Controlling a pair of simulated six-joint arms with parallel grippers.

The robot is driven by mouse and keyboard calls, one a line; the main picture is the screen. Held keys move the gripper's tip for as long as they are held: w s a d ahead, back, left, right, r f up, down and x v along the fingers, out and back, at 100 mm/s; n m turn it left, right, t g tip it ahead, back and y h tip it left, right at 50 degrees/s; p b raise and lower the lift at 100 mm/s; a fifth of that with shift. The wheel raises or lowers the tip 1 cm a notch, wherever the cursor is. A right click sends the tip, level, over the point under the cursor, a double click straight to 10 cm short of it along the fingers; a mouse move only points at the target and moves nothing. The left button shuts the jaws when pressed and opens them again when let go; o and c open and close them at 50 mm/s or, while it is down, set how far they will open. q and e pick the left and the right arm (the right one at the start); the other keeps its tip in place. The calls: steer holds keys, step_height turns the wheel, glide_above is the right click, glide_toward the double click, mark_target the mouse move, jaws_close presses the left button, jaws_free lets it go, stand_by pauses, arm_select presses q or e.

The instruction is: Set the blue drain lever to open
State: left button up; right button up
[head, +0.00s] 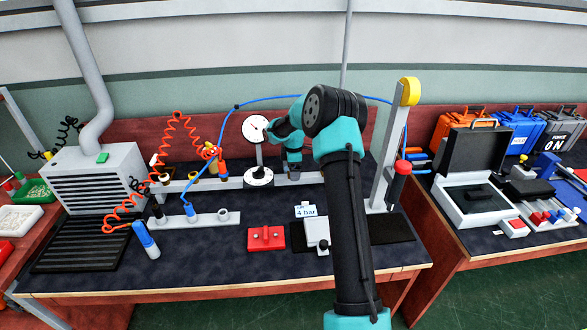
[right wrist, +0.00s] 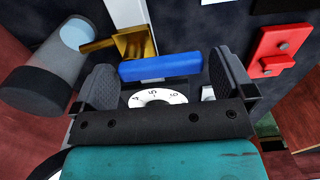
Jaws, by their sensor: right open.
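In the right wrist view the blue drain lever (right wrist: 160,67) lies crosswise beside a brass valve body (right wrist: 135,43). My right gripper (right wrist: 163,80) is open, with one dark finger near each end of the lever. A narrow gap seems to show at each end, and I cannot tell whether either finger touches it. In the head view my right arm reaches to the back middle of the bench, and the lever cannot be made out there. My left gripper is not in view.
A white dial (right wrist: 157,98) sits close below the lever. A grey cylinder (right wrist: 45,80) stands at its left. A red block (head: 266,238), a 4 bar sign (head: 305,211) and a rail (head: 195,221) are on the bench. Dark mat is bare at the front.

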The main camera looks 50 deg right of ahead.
steer(key=shift+c, duration=0.5)
steer(key=c, duration=1)
steer(key=shift+o, duration=0.2)
